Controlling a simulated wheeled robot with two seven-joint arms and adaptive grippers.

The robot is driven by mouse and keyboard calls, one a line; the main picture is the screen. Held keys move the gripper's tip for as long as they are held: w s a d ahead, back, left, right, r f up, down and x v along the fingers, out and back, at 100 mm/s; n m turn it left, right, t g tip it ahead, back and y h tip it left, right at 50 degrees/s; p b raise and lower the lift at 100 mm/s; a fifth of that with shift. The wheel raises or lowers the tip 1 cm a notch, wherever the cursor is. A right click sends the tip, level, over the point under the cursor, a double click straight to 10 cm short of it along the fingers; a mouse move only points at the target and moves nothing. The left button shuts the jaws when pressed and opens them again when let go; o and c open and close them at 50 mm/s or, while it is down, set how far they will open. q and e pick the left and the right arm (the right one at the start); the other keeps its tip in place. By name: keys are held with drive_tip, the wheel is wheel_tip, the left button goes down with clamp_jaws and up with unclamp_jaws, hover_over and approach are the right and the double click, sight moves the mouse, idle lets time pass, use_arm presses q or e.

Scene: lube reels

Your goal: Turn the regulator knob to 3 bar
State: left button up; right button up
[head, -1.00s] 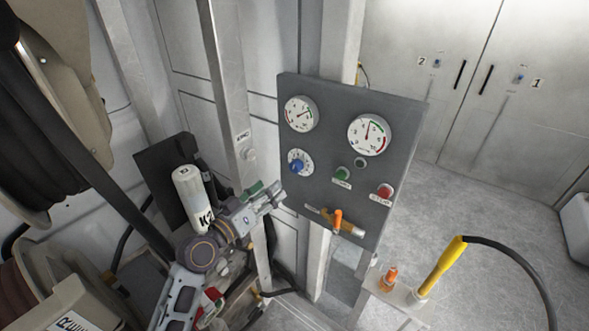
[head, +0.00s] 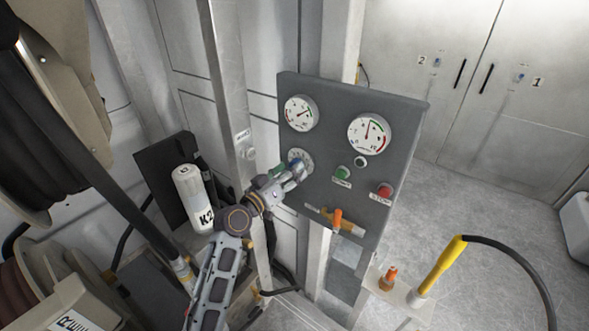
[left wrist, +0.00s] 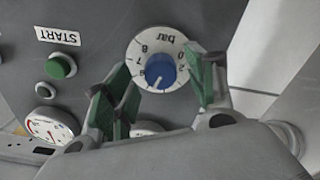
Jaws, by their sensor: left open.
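The blue regulator knob (left wrist: 160,72) sits on a white dial (left wrist: 139,58) marked in bar. The dial appears turned over in the left wrist view. A pale mark on the knob points towards the lower edge there; I cannot read its exact value. In the head view the dial (head: 300,156) is partly covered by my gripper and the knob is mostly hidden. My left gripper (head: 291,172) is at the dial, and its green-padded fingers (left wrist: 160,66) are open on either side of the knob. Contact with the knob is not visible. My right gripper is not in view.
The grey panel (head: 315,88) carries two gauges (head: 301,113) (head: 369,133), a green START button (head: 342,173), a red button (head: 384,191) and an orange valve handle (head: 338,218). A metal post (head: 228,90) and a white K2 cylinder (head: 191,198) stand left of the panel.

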use_arm(q)
drive_tip(key=shift+x, duration=1.1)
drive_tip(key=shift+w+d, duration=0.15)
drive_tip(key=shift+c, duration=1.8)
drive_tip(key=c, duration=0.7)
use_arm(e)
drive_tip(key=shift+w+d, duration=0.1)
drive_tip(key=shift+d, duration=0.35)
